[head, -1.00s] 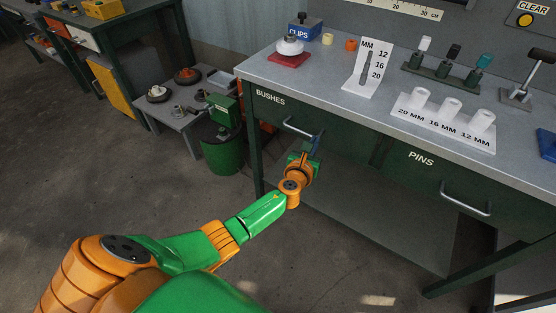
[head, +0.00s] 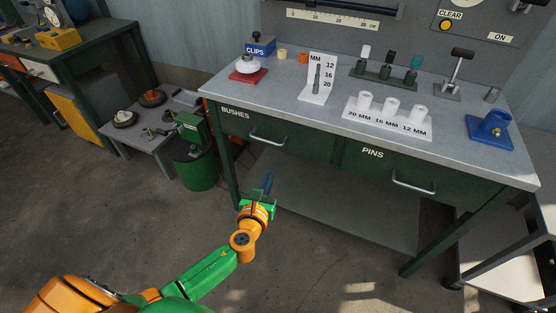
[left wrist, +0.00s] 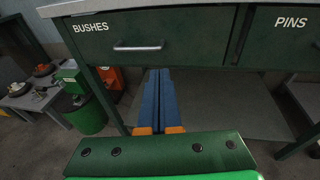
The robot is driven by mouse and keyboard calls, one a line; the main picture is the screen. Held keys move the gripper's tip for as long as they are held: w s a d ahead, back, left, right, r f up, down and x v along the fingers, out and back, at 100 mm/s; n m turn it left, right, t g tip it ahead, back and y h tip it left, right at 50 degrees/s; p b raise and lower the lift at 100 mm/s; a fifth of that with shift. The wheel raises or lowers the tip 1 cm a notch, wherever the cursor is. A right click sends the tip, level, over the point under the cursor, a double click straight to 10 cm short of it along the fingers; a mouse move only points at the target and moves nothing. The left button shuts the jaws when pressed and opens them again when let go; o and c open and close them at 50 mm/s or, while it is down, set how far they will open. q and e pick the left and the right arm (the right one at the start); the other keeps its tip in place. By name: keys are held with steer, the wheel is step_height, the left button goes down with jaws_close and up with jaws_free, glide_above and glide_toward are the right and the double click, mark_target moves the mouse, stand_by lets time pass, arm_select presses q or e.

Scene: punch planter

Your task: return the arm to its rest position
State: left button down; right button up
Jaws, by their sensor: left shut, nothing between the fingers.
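My left arm comes in from the lower left in the head view. Its gripper (head: 267,184) is in front of the workbench, below the height of the drawers, and touches nothing. In the left wrist view the two blue fingers (left wrist: 159,98) lie side by side, shut and empty. They point toward the open space under the BUSHES drawer (left wrist: 140,38). The BUSHES drawer (head: 275,140) and the PINS drawer (head: 400,172) both look closed in the head view. My right gripper does not show.
The workbench top (head: 300,110) holds a sizing card (head: 318,78), white bushes (head: 391,108) and a blue fixture (head: 489,130). A green bin (head: 196,170) and a low grey table (head: 140,142) stand to the left. The floor in front of the bench is clear.

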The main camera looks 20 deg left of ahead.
arm_select(q)
steer(key=s+a+f+n+g+p, duration=0.1)
steer(key=s+f+n+g, duration=0.3)
steer(key=s+f+n, duration=0.45)
steer(key=s+a+f+n+g+p, duration=0.1)
steer(key=s+f+n+g, duration=0.4)
steer(key=f, duration=0.6)
steer(key=s+d+f+n+g+h+p, duration=0.1)
steer(key=s+f+n, duration=0.3)
steer(key=s+n, duration=0.5)
steer(key=s+d+f+n+g+h+p, duration=0.1)
steer(key=s+f+n+g, duration=0.3)
steer(key=s+n, duration=0.5)
steer(key=s+d, duration=0.1)
steer(key=s, duration=0.6)
steer(key=shift+s+f+g, duration=0.25)
steer(key=shift+f+g, duration=0.05)
